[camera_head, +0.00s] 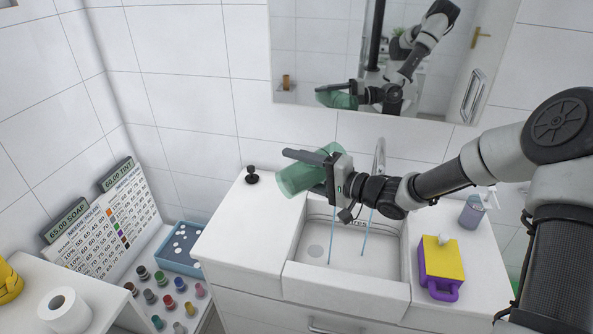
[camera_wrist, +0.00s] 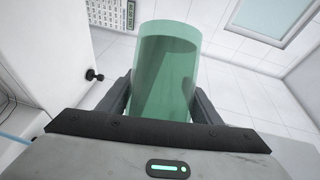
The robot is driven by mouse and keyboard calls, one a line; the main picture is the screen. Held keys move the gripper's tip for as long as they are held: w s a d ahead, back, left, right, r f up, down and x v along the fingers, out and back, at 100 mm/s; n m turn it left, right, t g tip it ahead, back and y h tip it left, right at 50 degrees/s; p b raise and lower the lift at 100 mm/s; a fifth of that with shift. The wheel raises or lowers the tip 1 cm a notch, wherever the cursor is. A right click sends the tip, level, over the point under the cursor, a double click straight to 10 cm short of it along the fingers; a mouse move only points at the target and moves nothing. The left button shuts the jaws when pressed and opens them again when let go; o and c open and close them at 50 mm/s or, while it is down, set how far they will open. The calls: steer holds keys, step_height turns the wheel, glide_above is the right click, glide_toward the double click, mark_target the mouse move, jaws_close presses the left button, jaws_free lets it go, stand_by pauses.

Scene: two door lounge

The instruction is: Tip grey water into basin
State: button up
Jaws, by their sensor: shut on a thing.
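My gripper (camera_head: 315,167) is shut on a translucent green cylindrical cup (camera_head: 298,179), which lies well tilted, nearly on its side. The cup also shows between the two fingers in the wrist view (camera_wrist: 165,75). It is held above the left rim of the white basin (camera_head: 345,292), with its far end out over the counter to the left. I cannot make out any liquid inside the cup. Two thin blue lines (camera_head: 365,235) run down into the basin below my gripper; I cannot tell what they are. A drain disc (camera_head: 315,251) shows on the basin floor.
A tap (camera_head: 379,158) stands behind the basin, partly hidden by my arm. A purple and yellow box (camera_head: 441,262) and a bottle (camera_head: 471,212) stand to the right. A black knob (camera_head: 252,175) sits on the left counter. A mirror (camera_head: 320,60) hangs above.

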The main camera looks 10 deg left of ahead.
steer(key=shift+r+m, duration=0.4)
steer(key=shift+r, duration=0.1)
steer(key=shift+w+r, duration=0.1)
stand_by(1.5)
